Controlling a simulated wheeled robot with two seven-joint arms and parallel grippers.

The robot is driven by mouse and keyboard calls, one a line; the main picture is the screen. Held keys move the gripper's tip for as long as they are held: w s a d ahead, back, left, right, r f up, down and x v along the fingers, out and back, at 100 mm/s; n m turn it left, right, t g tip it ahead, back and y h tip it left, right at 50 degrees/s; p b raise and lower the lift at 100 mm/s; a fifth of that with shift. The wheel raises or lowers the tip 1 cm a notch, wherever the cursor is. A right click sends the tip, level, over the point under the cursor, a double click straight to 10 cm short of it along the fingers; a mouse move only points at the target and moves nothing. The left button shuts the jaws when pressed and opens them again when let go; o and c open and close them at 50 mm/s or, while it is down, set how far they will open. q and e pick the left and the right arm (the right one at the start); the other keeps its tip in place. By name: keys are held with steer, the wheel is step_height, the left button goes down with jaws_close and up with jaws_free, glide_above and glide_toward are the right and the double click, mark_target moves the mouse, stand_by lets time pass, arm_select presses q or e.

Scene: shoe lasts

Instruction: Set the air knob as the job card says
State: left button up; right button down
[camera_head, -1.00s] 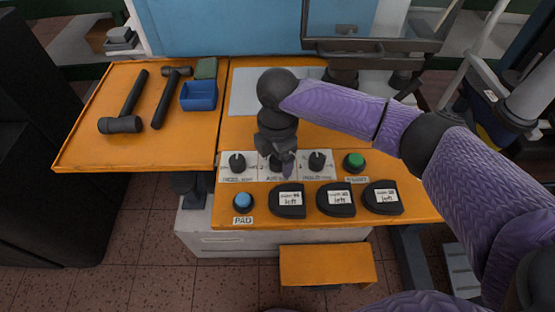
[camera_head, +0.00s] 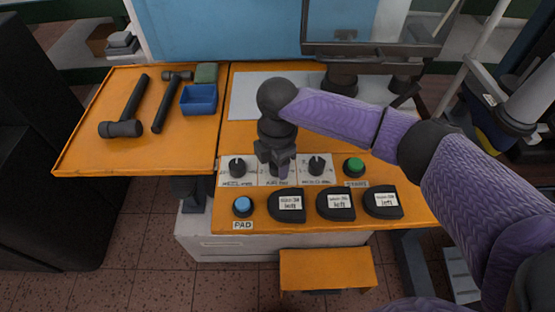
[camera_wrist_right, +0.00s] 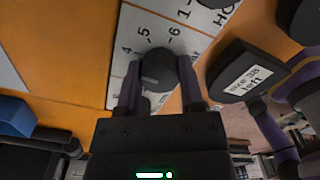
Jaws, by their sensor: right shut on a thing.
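The air knob (camera_wrist_right: 158,68) is a dark round knob, the middle of three on a pale panel (camera_head: 258,172). My right gripper (camera_head: 281,174) points down over it and hides most of it in the head view. In the right wrist view the gripper's two purple fingers (camera_wrist_right: 158,88) are shut on the knob, one on each side. Numbers 4, 5 and 6 show on the scale beside it. I cannot tell exactly which number the knob points at. No readable job card shows. My left gripper is not in view.
Dark knobs stand left (camera_head: 237,167) and right (camera_head: 316,166) of the gripper. A green button (camera_head: 353,167), a blue button (camera_head: 242,205) and three labelled black shoe-last pieces (camera_head: 335,205) are close by. Hammers (camera_head: 122,127) and a blue bin (camera_head: 199,98) lie at left.

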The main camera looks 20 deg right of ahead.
steer(key=m+p, duration=0.2)
steer(key=p, duration=0.1)
steer(key=m+p, duration=0.2)
steer(key=shift+r, duration=0.25)
steer(key=m+p, duration=0.3)
steer(key=shift+f, duration=0.15)
arm_select(q)
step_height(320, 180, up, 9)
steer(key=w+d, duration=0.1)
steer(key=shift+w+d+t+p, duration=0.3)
steer(key=shift+p, duration=0.1)
arm_select(e)
steer(key=shift+m, duration=0.7)
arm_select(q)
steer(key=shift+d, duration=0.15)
arm_select(e)
steer(key=shift+f, duration=0.1)
steer(key=shift+c, duration=1.1)
jaws_free()
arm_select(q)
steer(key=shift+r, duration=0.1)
